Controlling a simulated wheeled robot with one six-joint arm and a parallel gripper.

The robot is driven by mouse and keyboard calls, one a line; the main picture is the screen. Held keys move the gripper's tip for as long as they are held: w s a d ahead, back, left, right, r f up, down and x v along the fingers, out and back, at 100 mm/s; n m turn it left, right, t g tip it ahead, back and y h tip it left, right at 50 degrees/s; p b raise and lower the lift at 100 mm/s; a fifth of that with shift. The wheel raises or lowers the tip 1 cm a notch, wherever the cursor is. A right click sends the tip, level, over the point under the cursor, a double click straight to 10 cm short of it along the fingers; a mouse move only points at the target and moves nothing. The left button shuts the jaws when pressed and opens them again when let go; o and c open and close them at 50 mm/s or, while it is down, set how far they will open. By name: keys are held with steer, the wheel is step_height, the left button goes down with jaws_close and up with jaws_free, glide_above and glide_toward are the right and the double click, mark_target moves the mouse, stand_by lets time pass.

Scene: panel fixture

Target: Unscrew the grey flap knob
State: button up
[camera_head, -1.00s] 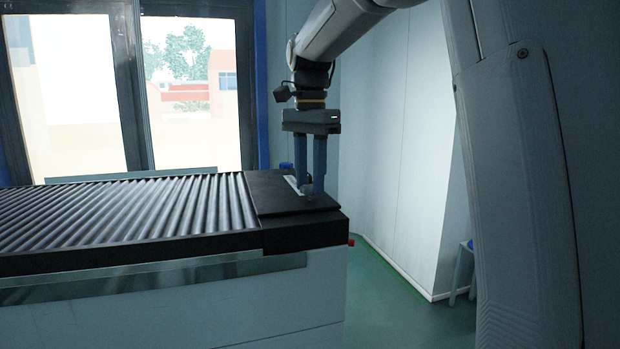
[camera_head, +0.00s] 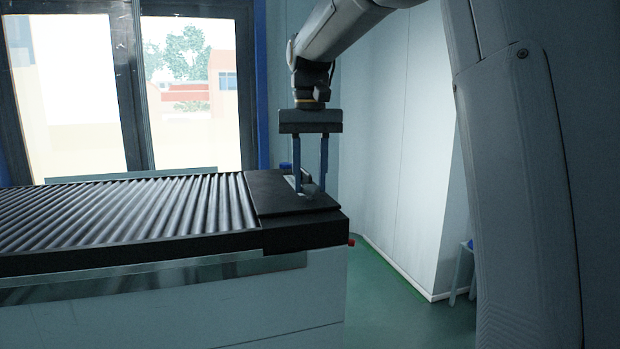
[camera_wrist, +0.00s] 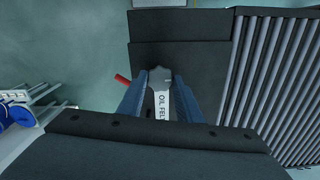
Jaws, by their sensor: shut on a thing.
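The grey flap knob (camera_wrist: 160,76) shows in the wrist view between the tips of my gripper (camera_wrist: 155,82), with a white label reading roughly "OIL FEL" just below it. In the head view my gripper (camera_head: 310,188) points straight down at the black end plate of the panel (camera_head: 275,195). Its two blue fingers are shut on the knob, one on each side. In the head view the knob itself is mostly hidden by the fingers.
A ribbed black roller surface (camera_head: 130,215) runs left from the end plate. A red part (camera_wrist: 122,79) sticks out at the panel's edge. A white stand with a blue item (camera_wrist: 15,112) is at the wrist view's left. Green floor (camera_head: 390,290) is open on the right.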

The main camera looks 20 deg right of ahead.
mark_target(310, 186)
steer(key=shift+n, duration=1.1)
steer(key=o, duration=1.1)
steer(key=shift+c, duration=0.2)
steer(key=shift+r, duration=0.1)
step_height(310, 186, up, 8)
steer(key=b, duration=0.2)
steer(key=shift+b, duration=0.3)
steer(key=shift+f, duration=0.2)
